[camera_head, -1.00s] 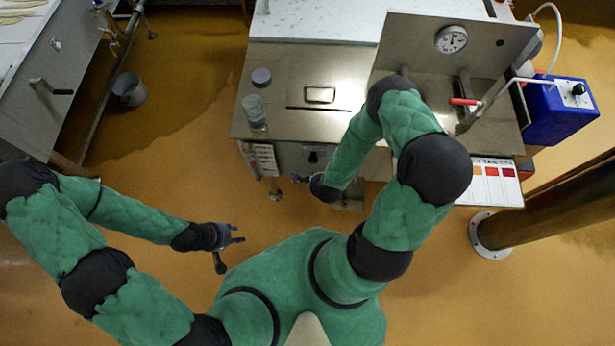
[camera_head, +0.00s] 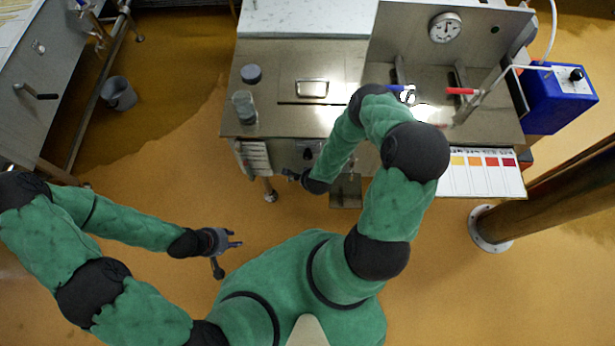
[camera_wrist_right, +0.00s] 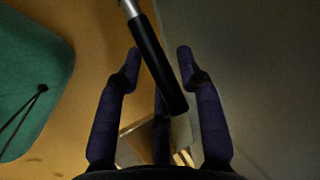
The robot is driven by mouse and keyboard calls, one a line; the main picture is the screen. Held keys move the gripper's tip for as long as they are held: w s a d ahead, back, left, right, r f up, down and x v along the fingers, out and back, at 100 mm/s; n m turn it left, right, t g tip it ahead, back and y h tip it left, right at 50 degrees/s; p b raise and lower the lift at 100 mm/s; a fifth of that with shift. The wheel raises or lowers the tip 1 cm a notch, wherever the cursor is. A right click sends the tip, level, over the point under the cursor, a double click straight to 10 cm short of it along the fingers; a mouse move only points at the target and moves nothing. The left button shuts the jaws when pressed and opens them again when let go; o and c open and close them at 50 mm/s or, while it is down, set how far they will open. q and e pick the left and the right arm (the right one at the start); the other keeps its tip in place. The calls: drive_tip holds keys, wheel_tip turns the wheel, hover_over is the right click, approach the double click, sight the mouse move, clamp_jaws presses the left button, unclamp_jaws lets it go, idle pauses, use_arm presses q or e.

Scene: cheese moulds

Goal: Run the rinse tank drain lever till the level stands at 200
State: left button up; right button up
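A black lever handle (camera_wrist_right: 160,65) on a metal rod shows in the right wrist view. It lies slantwise between the spread fingers of my right gripper (camera_wrist_right: 158,62), with gaps at the fingertips, so they are not closed on it. In the head view my right gripper (camera_head: 291,174) is at the front of the steel unit (camera_head: 345,65), below its top; finger detail is too small there. My left gripper (camera_head: 238,240) has its fingers apart, empty, over the floor. A round dial gauge (camera_head: 445,27) is on the back panel; its reading is too small to tell.
A red-handled tap (camera_head: 462,91), a blue handle (camera_head: 402,88) and a blue box (camera_head: 557,98) are at the right. A glass jar (camera_head: 245,108) stands on the unit's left corner. A colour chart (camera_head: 483,172) juts out in front. A bucket (camera_head: 119,94) stands on the floor.

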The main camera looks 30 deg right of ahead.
clamp_jaws()
drive_tip(key=shift+f, duration=0.1)
drive_tip(key=shift+s+d+f+m+t+y+b, duration=0.2)
drive_tip(key=shift+f+t+y+b, duration=0.5)
drive_tip(key=shift+b, duration=0.7)
drive_tip(key=shift+d+f+m+t+y+b, duration=0.1)
drive_tip(key=shift+f+m+t+y+b, duration=0.25)
drive_tip(key=shift+f+t+y+b, duration=0.7)
drive_tip(key=shift+s+d+f+m+t+y+b, duration=0.15)
drive_tip(key=shift+f+m+y+b, duration=0.3)
drive_tip(key=shift+b, duration=1.25)
drive_tip(key=shift+r, duration=0.15)
unclamp_jaws()
